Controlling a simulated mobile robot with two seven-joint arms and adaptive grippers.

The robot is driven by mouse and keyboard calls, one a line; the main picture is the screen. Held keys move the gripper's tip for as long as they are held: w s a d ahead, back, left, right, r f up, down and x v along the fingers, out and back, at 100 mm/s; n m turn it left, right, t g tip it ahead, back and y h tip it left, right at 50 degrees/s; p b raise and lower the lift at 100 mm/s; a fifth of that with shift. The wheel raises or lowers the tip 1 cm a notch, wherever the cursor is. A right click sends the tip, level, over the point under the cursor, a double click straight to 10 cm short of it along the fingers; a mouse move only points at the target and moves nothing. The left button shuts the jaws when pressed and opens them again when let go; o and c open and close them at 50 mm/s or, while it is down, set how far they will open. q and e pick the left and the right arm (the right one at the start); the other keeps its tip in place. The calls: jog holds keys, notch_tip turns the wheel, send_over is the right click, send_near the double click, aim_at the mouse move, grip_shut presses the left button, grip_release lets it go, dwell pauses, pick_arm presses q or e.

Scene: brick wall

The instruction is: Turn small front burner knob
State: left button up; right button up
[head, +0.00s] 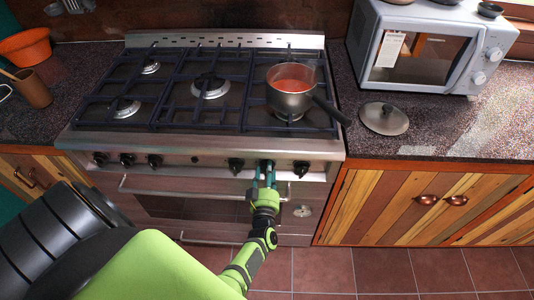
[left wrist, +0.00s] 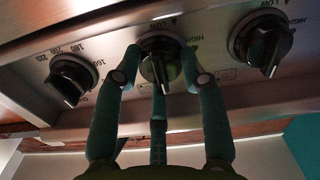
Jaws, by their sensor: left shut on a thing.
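The stove's control panel (head: 175,152) carries a row of black knobs along its front. My left gripper (head: 266,174) reaches up to the panel from below and is shut on a black knob (left wrist: 161,62). In the left wrist view its teal fingers (left wrist: 158,85) sit on both sides of this knob, with a third finger below. The knob has HIGH and LOW marks around it. A temperature-marked knob (left wrist: 72,80) is to its left and another burner knob (left wrist: 262,45) to its right, both clear of the fingers. My right gripper is not in view.
A pot (head: 291,98) with red contents stands on the right side of the hob, its handle pointing right. A lid (head: 384,118) lies on the counter beside a microwave (head: 420,48). The oven door handle (head: 160,190) runs below the panel.

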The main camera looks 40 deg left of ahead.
pick_arm(q)
jog(key=shift+a+r, duration=0.15)
jog(key=shift+r, duration=0.05)
jog(key=o, duration=0.9)
jog(key=shift+f, duration=0.1)
